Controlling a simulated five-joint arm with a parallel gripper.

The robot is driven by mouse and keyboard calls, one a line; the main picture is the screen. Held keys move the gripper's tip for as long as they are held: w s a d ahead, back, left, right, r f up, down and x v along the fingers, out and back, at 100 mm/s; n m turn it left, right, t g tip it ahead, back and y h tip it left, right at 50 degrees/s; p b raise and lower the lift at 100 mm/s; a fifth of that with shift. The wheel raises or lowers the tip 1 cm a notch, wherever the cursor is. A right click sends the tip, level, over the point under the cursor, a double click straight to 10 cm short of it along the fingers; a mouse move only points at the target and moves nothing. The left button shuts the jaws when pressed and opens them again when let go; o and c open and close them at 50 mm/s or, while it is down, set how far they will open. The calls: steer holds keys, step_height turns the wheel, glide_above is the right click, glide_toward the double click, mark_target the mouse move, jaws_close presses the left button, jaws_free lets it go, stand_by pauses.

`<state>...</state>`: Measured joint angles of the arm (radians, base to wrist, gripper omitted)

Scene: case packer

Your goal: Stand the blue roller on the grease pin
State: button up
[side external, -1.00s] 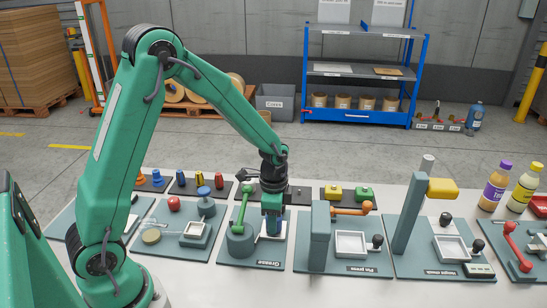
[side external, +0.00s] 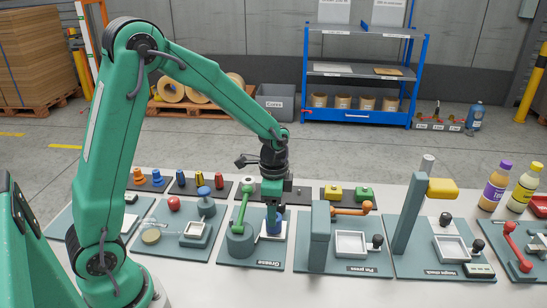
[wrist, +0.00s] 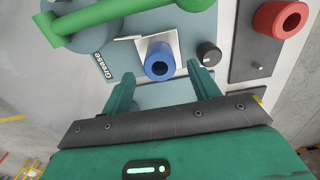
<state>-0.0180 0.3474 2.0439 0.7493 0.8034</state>
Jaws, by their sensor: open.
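The blue roller (side external: 273,226) stands upright on the white pad (side external: 284,229) of the grease station, beside its grey drum and green lever (side external: 241,208). In the wrist view the roller (wrist: 158,66) shows its open top end; the grease pin itself is not visible, and I cannot tell whether it is inside the bore. My gripper (side external: 272,204) is just above the roller. In the wrist view my gripper's (wrist: 159,73) fingers are apart, with the roller beyond and between their tips, not clamped.
A dark plate with a red roller (wrist: 280,18) lies beside the grease station. The pin press (side external: 320,235) stands close on the right, with an orange handle. Another station with a small white tray (side external: 195,229) is on the left.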

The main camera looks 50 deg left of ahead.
step_height(320, 180, up, 8)
steer(key=shift+r, duration=0.15)
stand_by(0.3)
steer(key=shift+s+r, duration=0.1)
stand_by(0.4)
steer(key=s+r+n+t, duration=0.2)
steer(key=s+r+n, duration=0.2)
steer(key=s, duration=0.4)
steer(key=s+r+n+t, duration=0.3)
steer(key=s+r+n, duration=0.2)
steer(key=s, duration=0.4)
steer(key=shift+d+r+t, duration=0.2)
steer(key=shift+d+t, duration=0.1)
steer(key=shift+d, duration=0.05)
stand_by(0.7)
